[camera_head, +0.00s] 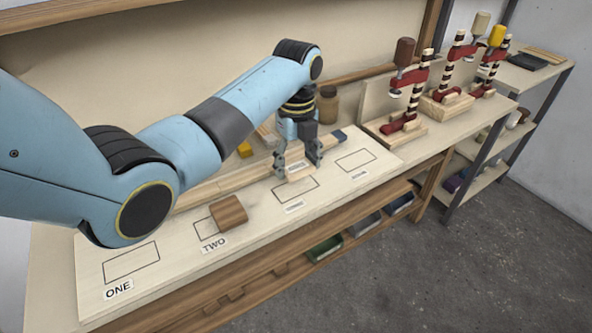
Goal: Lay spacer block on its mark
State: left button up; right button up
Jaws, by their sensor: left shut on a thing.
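My left gripper (298,166) points down over the marked board (255,222), above the far side of the third outline (296,191). It is shut on a small pale wooden block (299,174), partly hidden by the fingers. Whether the block touches the board I cannot tell. A darker brown block (229,212) lies on the board, overlapping the right side of the outline labelled TWO (205,229). The outline labelled ONE (131,263) is empty, and so is the far right outline (356,160). The labels of the two right outlines are too small to read. My right gripper is not in view.
Long wooden strips (232,182) lie behind the board. A yellow item (245,149) and a brown jar (327,104) stand farther back. Red clamps (408,82) stand upright at the right. Bins (325,247) sit on a shelf below the bench.

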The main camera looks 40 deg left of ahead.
aim_at(295, 168)
pick_arm(q)
jog(key=f, duration=0.4)
jog(key=shift+s, duration=0.25)
jog(key=shift+f, duration=0.15)
jog(key=o, duration=0.9)
jog(key=shift+f, duration=0.1)
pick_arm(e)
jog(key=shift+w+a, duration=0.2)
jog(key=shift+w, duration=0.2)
pick_arm(q)
jog(key=shift+r, duration=0.2)
notch_tip(295, 168, up, 12)
jog(key=shift+f, duration=0.1)
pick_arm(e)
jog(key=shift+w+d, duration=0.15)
